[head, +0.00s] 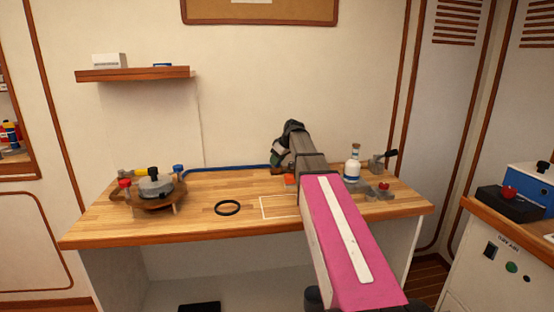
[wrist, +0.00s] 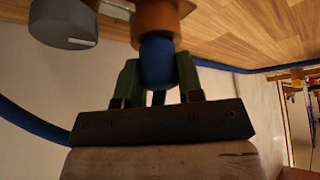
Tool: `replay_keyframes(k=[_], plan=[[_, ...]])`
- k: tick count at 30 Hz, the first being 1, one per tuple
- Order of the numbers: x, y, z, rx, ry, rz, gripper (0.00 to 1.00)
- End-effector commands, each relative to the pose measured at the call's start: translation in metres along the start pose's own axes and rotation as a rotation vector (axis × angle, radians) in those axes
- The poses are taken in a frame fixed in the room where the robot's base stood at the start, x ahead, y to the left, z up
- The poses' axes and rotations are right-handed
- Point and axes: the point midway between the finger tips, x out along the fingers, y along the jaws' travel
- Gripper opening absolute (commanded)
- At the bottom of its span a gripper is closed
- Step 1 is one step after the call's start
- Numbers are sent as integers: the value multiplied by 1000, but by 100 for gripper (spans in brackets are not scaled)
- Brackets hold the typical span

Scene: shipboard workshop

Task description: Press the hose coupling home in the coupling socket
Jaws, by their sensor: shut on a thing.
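In the wrist view, my gripper (wrist: 158,84) has its two green fingers closed on the blue hose coupling (wrist: 157,60), one on each side. The coupling's far end meets an orange-brown part (wrist: 155,22) that looks like the coupling socket. I cannot tell how deep the coupling sits in it. The blue hose (wrist: 30,125) curves at the left of the wrist view. In the head view, the hose (head: 230,167) runs along the back of the bench toward my arm. My arm hides the fingers, coupling and socket there.
The wooden bench (head: 105,229) also carries a round brown stand (head: 132,194) with a grey knob and coloured caps at left, a black ring (head: 227,208), and a white bottle (head: 352,170) right of my arm. The bench's front left is clear. A shelf (head: 133,74) hangs above.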

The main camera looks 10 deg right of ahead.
Motion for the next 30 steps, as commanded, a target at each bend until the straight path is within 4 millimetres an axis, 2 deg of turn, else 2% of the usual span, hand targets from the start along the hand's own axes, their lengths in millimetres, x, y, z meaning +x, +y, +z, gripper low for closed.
replay_keyframes(k=[3, 4, 6, 17, 22, 30], plan=[[2, 0, 1, 0, 0, 0, 7], [2, 0, 1, 0, 0, 0, 44], [2, 0, 1, 0, 0, 0, 64], [-2, 0, 1, 0, 0, 0, 64], [-23, 0, 2, 0, 1, 2, 64], [-73, 0, 1, 0, 1, 2, 64]])
